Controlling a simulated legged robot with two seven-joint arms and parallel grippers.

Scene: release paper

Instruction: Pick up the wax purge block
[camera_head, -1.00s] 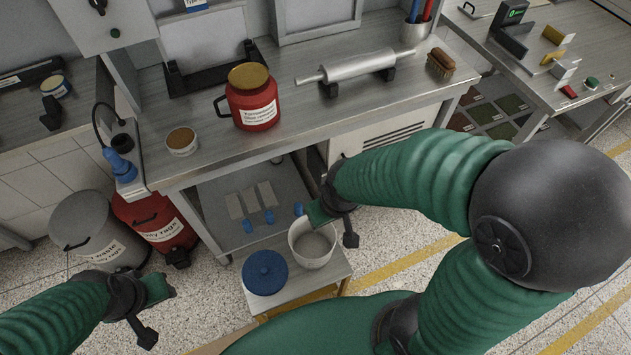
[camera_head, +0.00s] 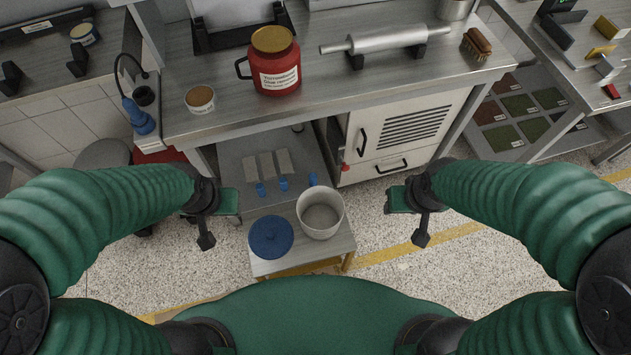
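I cannot pick out the wax purge block for certain. Two yellow blocks lie on the right-hand table, a larger one (camera_head: 611,27) at the edge of the view and a smaller one (camera_head: 601,51) nearer; either could be it. My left gripper (camera_head: 221,219) hangs at the left of the low stand, near the blue lid. My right gripper (camera_head: 408,217) hangs over the floor right of the white pot. Neither is near the yellow blocks. Both seem to hold nothing, but their finger gaps are not clear.
The bench (camera_head: 345,88) carries a red jar (camera_head: 277,80), a small tub (camera_head: 200,99), a roller (camera_head: 384,40) and a brush (camera_head: 477,44). A cabinet (camera_head: 405,125) stands right.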

